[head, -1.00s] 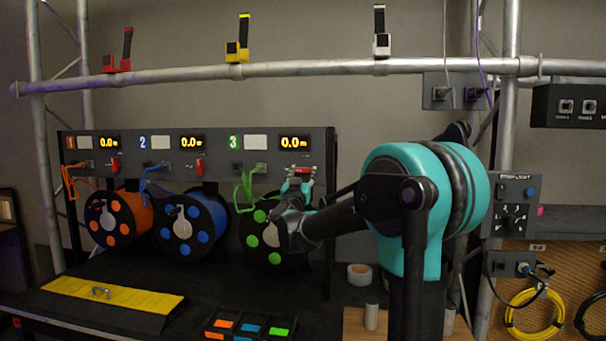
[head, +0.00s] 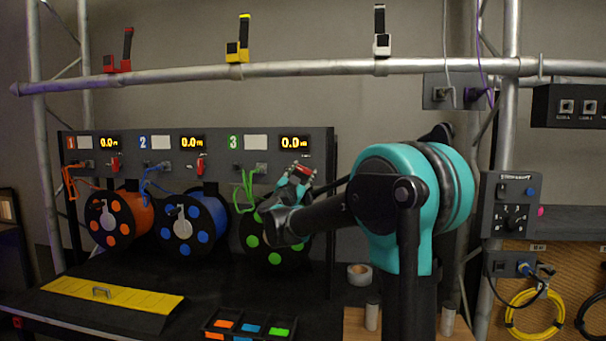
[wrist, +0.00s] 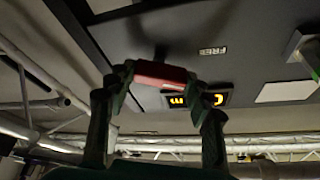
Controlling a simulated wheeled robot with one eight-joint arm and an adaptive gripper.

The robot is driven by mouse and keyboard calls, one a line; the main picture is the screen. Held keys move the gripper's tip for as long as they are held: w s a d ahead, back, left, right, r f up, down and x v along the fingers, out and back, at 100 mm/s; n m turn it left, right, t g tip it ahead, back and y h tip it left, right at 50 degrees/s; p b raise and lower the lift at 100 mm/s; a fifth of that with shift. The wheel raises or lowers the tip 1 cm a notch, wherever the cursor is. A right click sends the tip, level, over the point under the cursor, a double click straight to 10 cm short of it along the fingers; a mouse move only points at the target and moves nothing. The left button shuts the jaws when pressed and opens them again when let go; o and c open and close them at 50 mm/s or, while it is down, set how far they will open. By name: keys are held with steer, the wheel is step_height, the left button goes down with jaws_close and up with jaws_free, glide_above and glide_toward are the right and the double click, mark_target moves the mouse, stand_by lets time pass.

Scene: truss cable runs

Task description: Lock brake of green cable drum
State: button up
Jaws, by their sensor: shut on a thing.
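The green cable drum (head: 274,258), with a black flange and green dots, is the rightmost of three under the panel. My arm and gripper partly cover it. Its red brake handle (head: 304,170) is on the panel below the third display (head: 294,143). My gripper (head: 299,176) is shut on this handle. In the wrist view the red handle (wrist: 158,73) spans between my two fingers, beneath the panel with a "FREE" label (wrist: 212,50). The handle's pivot is mostly hidden.
The orange drum (head: 119,219) and the blue drum (head: 190,224) stand left, with red brake handles above them. A green cable (head: 245,190) hangs just left of my gripper. A tape roll (head: 360,274) and a tray (head: 250,327) are below. A truss pipe (head: 300,69) crosses above.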

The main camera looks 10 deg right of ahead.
steer(key=m+g+h, duration=0.1)
steer(key=m, duration=0.3)
steer(key=m+g, duration=0.2)
steer(key=m, duration=0.2)
steer(key=shift+r+h, duration=0.2)
steer(key=shift+h, duration=0.2)
steer(key=m+g, duration=0.1)
steer(key=m, duration=0.2)
steer(key=m+g, duration=0.1)
steer(key=m, duration=0.3)
steer(key=shift+d+r+g, duration=0.1)
steer(key=shift+g, duration=0.3)
steer(key=o, duration=1.1)
steer(key=shift+o, duration=0.2)
steer(key=v, duration=1.2)
steer(key=shift+d, duration=0.15)
steer(key=shift+s+r+y, duration=0.15)
steer(key=shift+y, duration=0.15)
